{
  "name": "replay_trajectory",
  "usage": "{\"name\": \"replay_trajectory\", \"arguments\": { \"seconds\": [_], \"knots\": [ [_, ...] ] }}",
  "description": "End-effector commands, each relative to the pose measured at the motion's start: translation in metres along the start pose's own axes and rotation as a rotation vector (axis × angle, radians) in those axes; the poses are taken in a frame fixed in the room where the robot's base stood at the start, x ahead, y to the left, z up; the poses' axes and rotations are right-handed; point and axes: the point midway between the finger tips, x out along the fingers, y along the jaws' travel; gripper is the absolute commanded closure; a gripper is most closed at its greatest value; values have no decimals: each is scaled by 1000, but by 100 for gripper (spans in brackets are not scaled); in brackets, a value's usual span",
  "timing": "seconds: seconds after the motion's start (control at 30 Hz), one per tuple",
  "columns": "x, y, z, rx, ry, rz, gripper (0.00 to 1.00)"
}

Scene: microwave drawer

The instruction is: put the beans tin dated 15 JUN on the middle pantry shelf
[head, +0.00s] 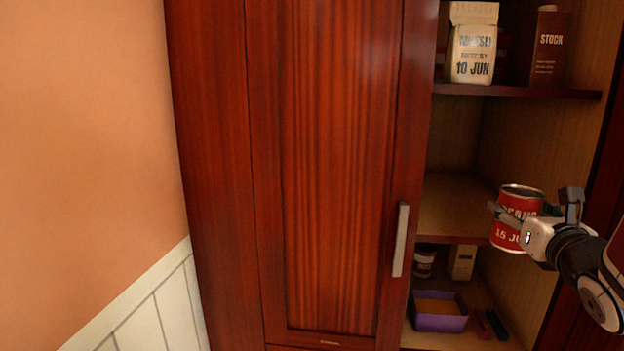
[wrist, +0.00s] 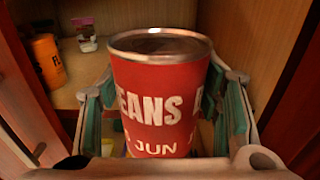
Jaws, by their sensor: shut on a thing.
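The red beans tin (head: 512,234) reads "15 JUN" in the head view and is close to upright. My gripper (head: 534,204) is shut on its sides. The tin also fills the middle of the wrist view (wrist: 150,105), between the two finger pads, with "BEANS" and "JUN" showing. The middle pantry shelf (head: 450,208) is behind and left of the tin, and the tin hides part of its front edge. The visible part of that shelf is bare in the head view. I cannot tell how far the tin is from the shelf board.
A closed wooden door (head: 325,170) with a metal handle (head: 400,240) is left of the opening. The upper shelf holds a muesli bag (head: 472,50) and a stock carton (head: 549,48). A purple box (head: 440,318) sits below. The wrist view shows an orange container (wrist: 48,62) and small jar (wrist: 86,35).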

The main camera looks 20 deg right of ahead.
Motion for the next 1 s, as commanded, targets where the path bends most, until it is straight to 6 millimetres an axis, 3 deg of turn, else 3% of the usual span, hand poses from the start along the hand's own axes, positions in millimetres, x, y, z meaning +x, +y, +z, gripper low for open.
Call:
{"name": "replay_trajectory", "arguments": {
  "seconds": [0.27,1.0],
  "knots": [
    [1,-3,2,-6,5,-15,89],
    [81,-3,-1,-8,1,-14,89]
  ]
}}
